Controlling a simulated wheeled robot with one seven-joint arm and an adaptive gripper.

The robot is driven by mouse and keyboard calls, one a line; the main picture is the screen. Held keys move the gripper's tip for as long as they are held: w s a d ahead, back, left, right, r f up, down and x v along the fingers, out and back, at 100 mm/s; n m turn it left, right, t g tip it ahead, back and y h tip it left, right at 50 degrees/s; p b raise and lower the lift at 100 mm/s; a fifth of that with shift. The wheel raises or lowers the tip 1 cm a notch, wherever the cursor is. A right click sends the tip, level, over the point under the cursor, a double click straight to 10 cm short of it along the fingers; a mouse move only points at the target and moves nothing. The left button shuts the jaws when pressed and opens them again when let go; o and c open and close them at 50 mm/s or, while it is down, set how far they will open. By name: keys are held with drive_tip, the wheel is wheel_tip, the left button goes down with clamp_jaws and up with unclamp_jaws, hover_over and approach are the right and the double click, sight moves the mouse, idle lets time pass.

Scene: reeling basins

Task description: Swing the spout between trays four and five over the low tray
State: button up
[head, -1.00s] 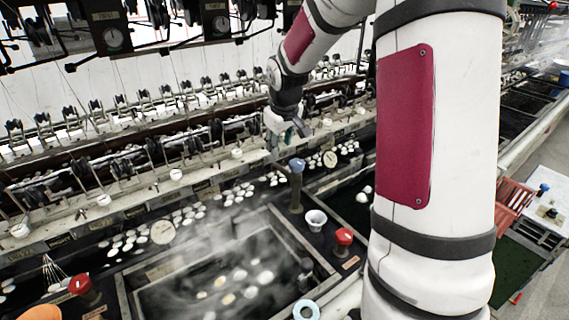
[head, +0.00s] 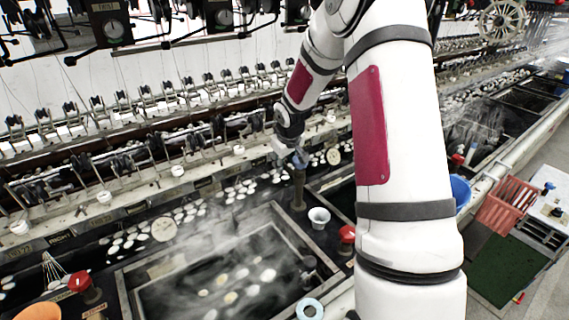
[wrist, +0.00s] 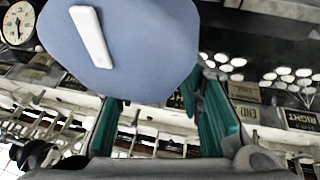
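The spout (head: 298,190) is a dark brass post with a blue knob (head: 299,160) on top, standing at the back right corner of the steaming basin. In the wrist view the blue knob (wrist: 150,45) with its white bar fills the top middle. My gripper (wrist: 160,105) is open, its teal fingers apart and close to the knob; I cannot tell whether they touch it. The steaming basin (head: 125,290) holds floating cocoons. Which tray is the low one I cannot tell.
A white cup (head: 319,217) and a red knob (head: 347,235) stand close to the spout. Another red knob (head: 80,282) is at left. Orange crate (head: 508,204) and blue bucket (head: 459,190) are at right.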

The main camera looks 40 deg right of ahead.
drive_tip(key=shift+w+f, duration=0.1)
drive_tip(key=shift+f, duration=0.2)
clamp_jaws()
